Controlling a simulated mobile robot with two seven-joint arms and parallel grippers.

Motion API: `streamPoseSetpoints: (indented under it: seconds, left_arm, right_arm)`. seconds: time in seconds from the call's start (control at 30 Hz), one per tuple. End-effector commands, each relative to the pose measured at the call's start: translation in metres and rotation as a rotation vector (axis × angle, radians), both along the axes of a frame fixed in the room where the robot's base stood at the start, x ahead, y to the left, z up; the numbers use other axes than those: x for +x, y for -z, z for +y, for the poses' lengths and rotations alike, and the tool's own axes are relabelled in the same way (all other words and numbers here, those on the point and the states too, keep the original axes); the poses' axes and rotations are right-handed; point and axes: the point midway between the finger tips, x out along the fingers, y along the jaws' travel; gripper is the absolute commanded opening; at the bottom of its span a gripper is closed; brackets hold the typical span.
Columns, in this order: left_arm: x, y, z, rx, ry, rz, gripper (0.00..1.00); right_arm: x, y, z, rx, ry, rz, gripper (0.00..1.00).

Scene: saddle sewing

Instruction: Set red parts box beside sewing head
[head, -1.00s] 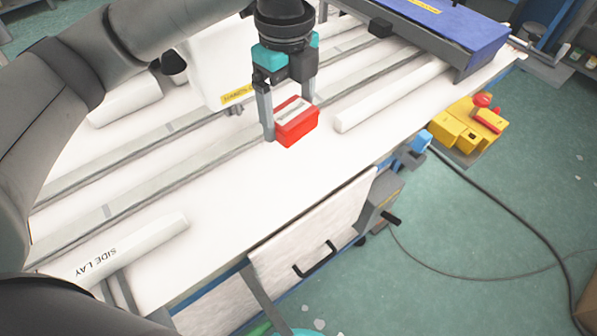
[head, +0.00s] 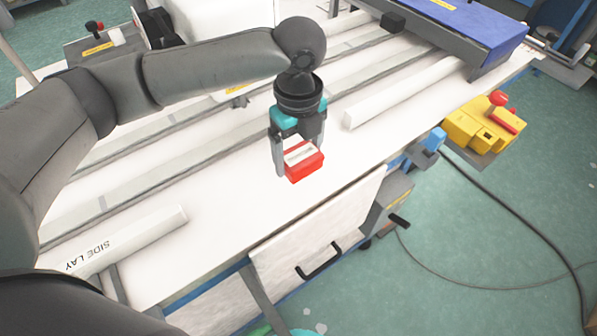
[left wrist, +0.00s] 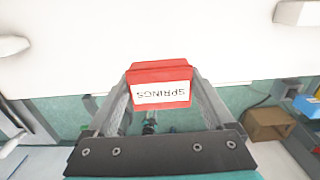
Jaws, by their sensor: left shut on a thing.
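The red parts box (head: 304,169) has a white label on it and is held between the fingers of my left gripper (head: 298,160). In the left wrist view the red box (left wrist: 160,71) sits between both fingertips, and its label reads SPRINGS. The gripper is shut on it over the front part of the white table (head: 235,222); I cannot tell exactly how high. The white sewing head (head: 220,20) stands at the back, partly hidden behind my left arm. My right gripper is not in view.
Grey rails run across the table behind the box. A blue unit (head: 460,30) stands at the back right. A yellow control box (head: 484,125) is beyond the table edge.

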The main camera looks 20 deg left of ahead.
Motion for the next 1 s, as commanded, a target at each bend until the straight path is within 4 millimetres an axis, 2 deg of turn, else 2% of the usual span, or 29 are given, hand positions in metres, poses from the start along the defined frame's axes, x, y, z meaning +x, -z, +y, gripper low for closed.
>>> streamPoseSetpoints:
  seconds: [0.3,0.73,0.77,0.87,1.0]
  left_arm:
    - [-0.001,0.051,0.000,0.001,-0.001,0.004,0.29]
    - [0.000,0.057,0.000,0.000,0.000,0.001,0.29]
    - [0.000,0.057,0.000,-0.001,0.000,0.001,0.90]
    - [0.000,0.057,0.000,-0.001,0.000,0.001,1.00]
    - [0.000,0.057,0.000,0.000,0.000,0.001,1.00]
  right_arm:
    - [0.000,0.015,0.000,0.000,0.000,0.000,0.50]
    - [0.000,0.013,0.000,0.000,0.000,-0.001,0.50]
    - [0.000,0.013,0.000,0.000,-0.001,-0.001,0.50]
    - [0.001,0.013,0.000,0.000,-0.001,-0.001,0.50]
    - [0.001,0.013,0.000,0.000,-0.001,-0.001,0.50]
